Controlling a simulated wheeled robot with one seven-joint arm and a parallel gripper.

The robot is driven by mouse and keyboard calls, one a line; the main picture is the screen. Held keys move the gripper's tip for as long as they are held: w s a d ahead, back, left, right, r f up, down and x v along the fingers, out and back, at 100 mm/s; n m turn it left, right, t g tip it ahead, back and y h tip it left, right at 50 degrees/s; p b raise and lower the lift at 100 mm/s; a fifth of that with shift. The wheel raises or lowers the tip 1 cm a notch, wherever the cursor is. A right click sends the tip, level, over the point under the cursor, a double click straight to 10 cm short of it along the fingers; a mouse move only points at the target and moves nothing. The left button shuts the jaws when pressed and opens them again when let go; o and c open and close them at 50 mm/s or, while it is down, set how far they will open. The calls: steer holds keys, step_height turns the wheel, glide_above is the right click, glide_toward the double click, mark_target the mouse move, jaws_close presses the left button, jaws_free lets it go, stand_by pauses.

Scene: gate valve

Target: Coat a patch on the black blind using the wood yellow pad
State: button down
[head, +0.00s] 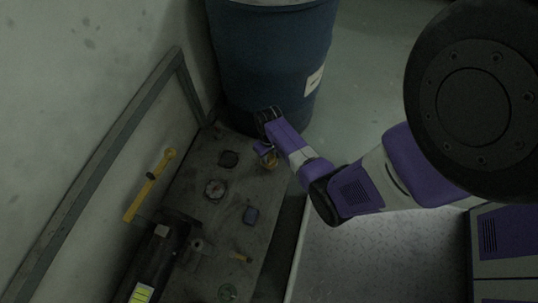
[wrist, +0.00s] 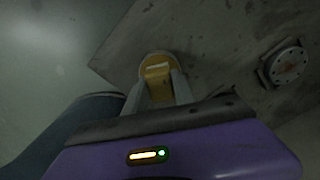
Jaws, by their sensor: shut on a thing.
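The wood yellow pad (wrist: 158,70) is between the two fingers of my gripper (wrist: 158,88) in the wrist view. In the head view, a yellow-brown bit of the pad (head: 271,163) shows under my gripper (head: 266,156). My gripper is shut on it near the far right edge of the bench, beside the blue drum.
A blue drum (head: 265,60) stands behind. A yellow bar (head: 148,188) is at the wall side, near a long black item (head: 155,260).

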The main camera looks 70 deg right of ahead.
mark_target(269, 155)
steer(key=shift+f, duration=0.55)
stand_by(1.4)
steer(key=shift+r, duration=0.1)
step_height(269, 155, up, 7)
steer(key=p, duration=0.7)
steer(key=shift+w, duration=0.1)
stand_by(0.4)
